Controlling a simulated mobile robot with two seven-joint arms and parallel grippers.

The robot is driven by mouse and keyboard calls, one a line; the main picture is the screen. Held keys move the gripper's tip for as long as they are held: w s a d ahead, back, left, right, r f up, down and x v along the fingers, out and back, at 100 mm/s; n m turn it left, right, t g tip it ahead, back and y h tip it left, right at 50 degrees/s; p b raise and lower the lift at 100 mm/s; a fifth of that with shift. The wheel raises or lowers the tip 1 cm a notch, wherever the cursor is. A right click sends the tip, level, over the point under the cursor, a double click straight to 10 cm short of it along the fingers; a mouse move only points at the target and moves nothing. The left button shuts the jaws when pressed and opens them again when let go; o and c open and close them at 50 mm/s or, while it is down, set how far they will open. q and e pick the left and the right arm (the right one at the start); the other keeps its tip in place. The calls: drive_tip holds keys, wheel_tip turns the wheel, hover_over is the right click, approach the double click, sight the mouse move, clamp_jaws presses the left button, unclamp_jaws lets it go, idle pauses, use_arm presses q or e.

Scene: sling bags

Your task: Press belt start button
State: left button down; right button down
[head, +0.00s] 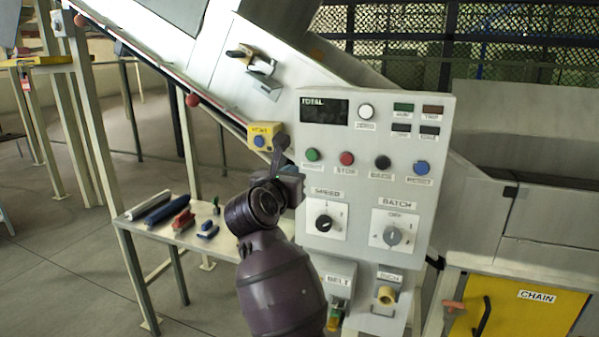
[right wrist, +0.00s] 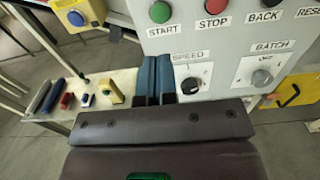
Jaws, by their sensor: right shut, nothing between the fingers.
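The green start button (head: 312,154) is at the left of the button row on the grey control panel (head: 440,130). It also shows in the right wrist view (right wrist: 160,12), with the label START below it. A red stop button (head: 347,158) is to its right. My right gripper (head: 279,146) is at the panel's left edge, left of the green button. In the right wrist view its closed fingers (right wrist: 156,62) point up below the START label, with nothing held. I cannot tell whether they touch the panel. A box labelled BELT (head: 338,281) hangs below the panel. My left gripper is not in view.
A yellow box with a blue button (head: 260,139) is left of the panel. A side table (head: 150,230) holds several tools. The sloping conveyor (head: 200,70) runs behind. A yellow CHAIN door (head: 535,310) is at lower right.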

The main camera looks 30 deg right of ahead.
drive_tip(key=shift+v, duration=0.8)
drive_tip(key=shift+a, duration=0.1)
